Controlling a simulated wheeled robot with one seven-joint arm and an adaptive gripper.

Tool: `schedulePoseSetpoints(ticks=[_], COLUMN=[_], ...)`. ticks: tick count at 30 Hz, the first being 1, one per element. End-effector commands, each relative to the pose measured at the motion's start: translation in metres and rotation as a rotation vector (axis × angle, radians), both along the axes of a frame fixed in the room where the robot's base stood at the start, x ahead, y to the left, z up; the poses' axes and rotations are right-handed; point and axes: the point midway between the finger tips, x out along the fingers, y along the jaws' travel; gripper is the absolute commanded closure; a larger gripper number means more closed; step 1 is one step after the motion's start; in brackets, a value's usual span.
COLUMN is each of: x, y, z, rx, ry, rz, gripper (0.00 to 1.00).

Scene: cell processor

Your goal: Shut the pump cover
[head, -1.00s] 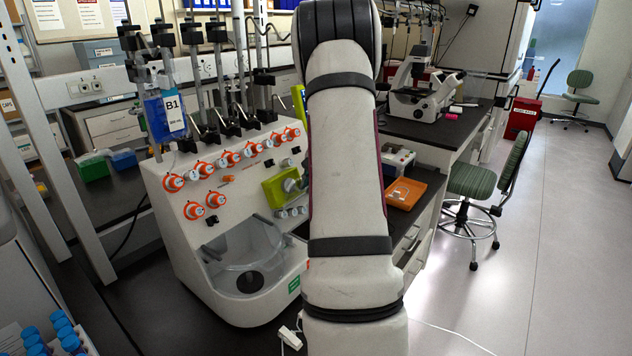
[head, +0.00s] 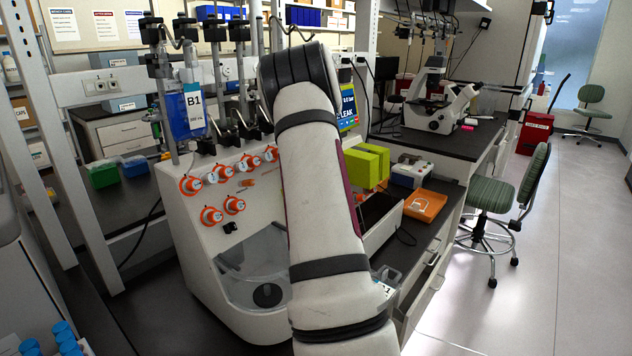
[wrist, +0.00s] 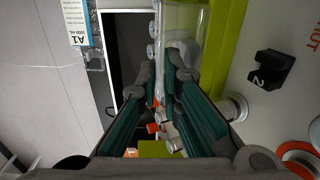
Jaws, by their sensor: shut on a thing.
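In the wrist view, the pump cover (wrist: 178,18) is a clear panel beside a lime-green frame (wrist: 232,45). My gripper (wrist: 158,75) has its two teal-padded fingers on either side of the clear edge and is shut on it. The cover stands out from the machine front; its exact angle cannot be told. In the head view, my arm hides the gripper and most of the pump. A lime-green block (head: 367,165) shows just right of my arm. The white cell processor (head: 210,250) with its orange knobs stands to the left.
A screen (head: 347,105) stands behind my arm. An orange tray (head: 425,205) and a microscope (head: 440,100) are on the bench at right. A green chair (head: 500,185) stands beyond it, with free floor further right. A labelled bag (wrist: 80,25) shows in the wrist view.

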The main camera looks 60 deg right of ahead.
Motion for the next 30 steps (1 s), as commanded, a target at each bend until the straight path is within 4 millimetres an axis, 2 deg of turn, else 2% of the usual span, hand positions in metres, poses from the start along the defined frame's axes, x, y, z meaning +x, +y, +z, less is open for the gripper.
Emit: schedulePoseSetpoints(ticks=[14,16,26,30], x=[0.0082,0.0087,0.0076,0.007], y=[0.0019,0.0021,0.0025,0.0022], z=[-0.0003,-0.0003,-0.0009,0.0061], rx=[0.0,-0.001,0.002,0.002], ry=[-0.014,-0.015,-0.011,-0.011], rz=[0.006,0.006,0.006,0.006], gripper=[1.0,0.85,0.85,0.85])
